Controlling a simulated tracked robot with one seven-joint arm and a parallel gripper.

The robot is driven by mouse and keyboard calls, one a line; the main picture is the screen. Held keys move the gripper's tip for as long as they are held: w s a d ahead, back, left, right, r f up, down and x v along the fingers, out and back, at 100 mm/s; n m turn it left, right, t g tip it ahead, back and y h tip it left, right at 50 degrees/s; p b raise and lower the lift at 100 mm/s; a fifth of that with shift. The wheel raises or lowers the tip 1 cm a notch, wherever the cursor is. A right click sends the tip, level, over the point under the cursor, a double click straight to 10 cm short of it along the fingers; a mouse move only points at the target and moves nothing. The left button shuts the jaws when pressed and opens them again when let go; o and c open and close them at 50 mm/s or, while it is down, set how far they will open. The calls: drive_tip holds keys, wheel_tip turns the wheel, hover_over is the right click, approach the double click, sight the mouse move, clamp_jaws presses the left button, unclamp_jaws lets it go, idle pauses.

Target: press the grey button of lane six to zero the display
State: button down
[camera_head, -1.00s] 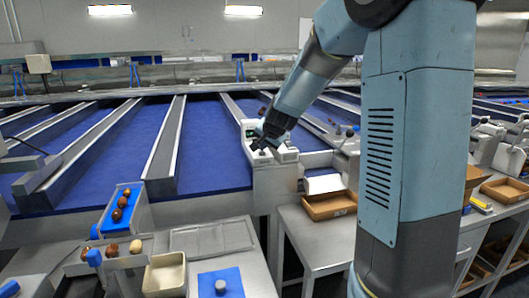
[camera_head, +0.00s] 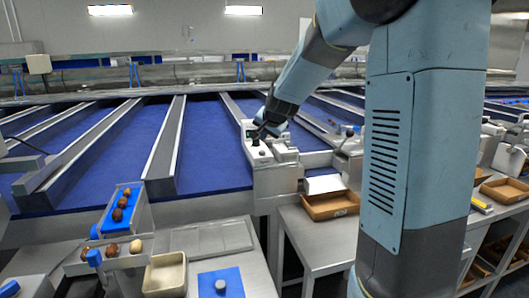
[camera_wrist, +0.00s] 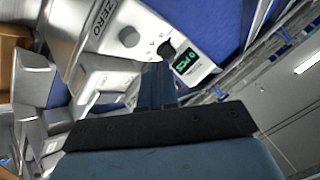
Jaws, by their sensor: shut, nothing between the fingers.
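The lane counter unit (camera_head: 262,160) is a pale box at the lane end in the middle of the head view. In the wrist view its face carries the word ZERO (camera_wrist: 99,25), a round grey button (camera_wrist: 129,37), a black knob (camera_wrist: 166,49) and a small dark display (camera_wrist: 187,62) with green characters that seem to read 0 PCS. My gripper (camera_wrist: 157,68) is shut and empty. Its fingertips show just below the black knob and to the lower right of the grey button, apart from the button in the picture. The lane number is not readable.
An open brown tray (camera_head: 330,206) stands on a metal table right of the unit. A lane divider (camera_head: 168,140) and blue belts lie to the left. A cream bin (camera_head: 165,275) and a blue mat (camera_head: 222,284) are at the front left.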

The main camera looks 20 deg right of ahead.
sight(264, 152)
drive_tip(key=shift+r, duration=1.55)
drive_tip(key=s+n+g+h, duration=0.1)
drive_tip(key=s+n+g, duration=0.2)
drive_tip(key=s, duration=3.6)
drive_tip(key=n, duration=0.4)
drive_tip(key=shift+d+n+g, duration=0.3)
drive_tip(key=shift+n, duration=0.1)
